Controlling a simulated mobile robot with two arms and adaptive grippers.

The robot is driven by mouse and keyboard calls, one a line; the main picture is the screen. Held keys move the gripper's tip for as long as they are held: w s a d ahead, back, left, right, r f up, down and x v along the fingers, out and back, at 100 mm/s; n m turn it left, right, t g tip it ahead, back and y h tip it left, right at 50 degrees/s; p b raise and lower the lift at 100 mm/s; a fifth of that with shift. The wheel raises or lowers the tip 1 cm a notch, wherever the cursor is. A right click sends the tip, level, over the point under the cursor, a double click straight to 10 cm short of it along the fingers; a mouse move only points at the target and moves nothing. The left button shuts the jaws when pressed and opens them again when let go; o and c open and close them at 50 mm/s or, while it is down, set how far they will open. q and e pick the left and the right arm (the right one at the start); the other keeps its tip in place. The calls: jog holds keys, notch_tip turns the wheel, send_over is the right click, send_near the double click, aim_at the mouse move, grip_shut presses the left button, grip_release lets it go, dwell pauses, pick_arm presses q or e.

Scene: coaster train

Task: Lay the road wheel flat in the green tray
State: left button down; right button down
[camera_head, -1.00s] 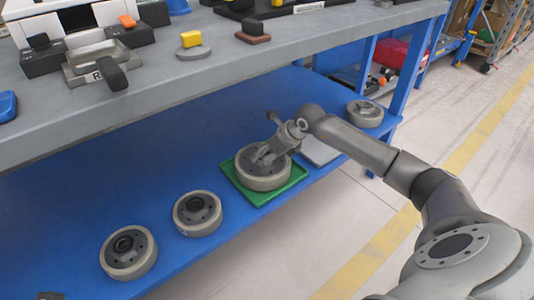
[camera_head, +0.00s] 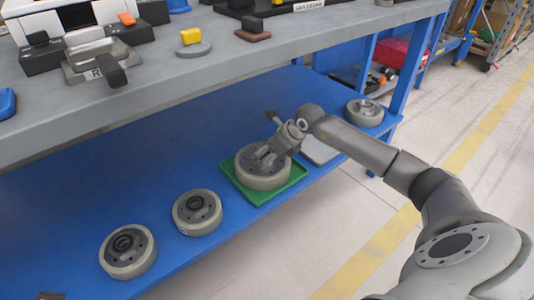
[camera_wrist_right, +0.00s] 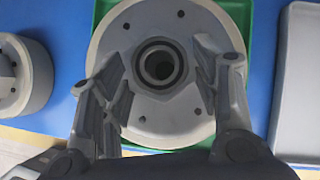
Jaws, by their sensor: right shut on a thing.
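The road wheel (camera_head: 262,178), a thick grey disc with a dark hub, lies flat or nearly flat in the green tray (camera_head: 284,193) on the blue lower shelf. In the right wrist view the wheel (camera_wrist_right: 150,118) fills the middle, over the green tray (camera_wrist_right: 238,12). My right gripper (camera_head: 266,157) is at the top of the wheel. In the wrist view the two fingers of my right gripper (camera_wrist_right: 160,75) stand on either side of the hub, shut on the wheel. Whether its underside touches the tray floor is hidden. My left gripper is not in view.
Two more wheels (camera_head: 128,252) (camera_head: 197,213) lie to the left on the blue shelf (camera_head: 110,180), another (camera_head: 365,112) at the far right. A grey flat plate (camera_head: 320,151) lies beside the tray. The grey upper shelf (camera_head: 190,70) overhangs the back, holding several small parts.

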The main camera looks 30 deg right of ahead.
jog(key=shift+w+r, duration=0.2)
jog(key=shift+r, duration=0.2)
jog(key=c, duration=0.7)
grip_release()
jog(key=shift+o, duration=1.1)
jog(key=shift+s, duration=0.15)
jog(key=shift+o, duration=0.4)
jog(key=shift+f, duration=0.25)
jog(key=shift+s+f, duration=0.35)
jog(key=shift+f, duration=0.2)
jog(key=shift+s+d+r, duration=0.1)
jog(key=shift+s+r, duration=0.05)
jog(key=shift+r, duration=0.35)
jog(key=v, duration=1.1)
jog(key=shift+r, duration=0.45)
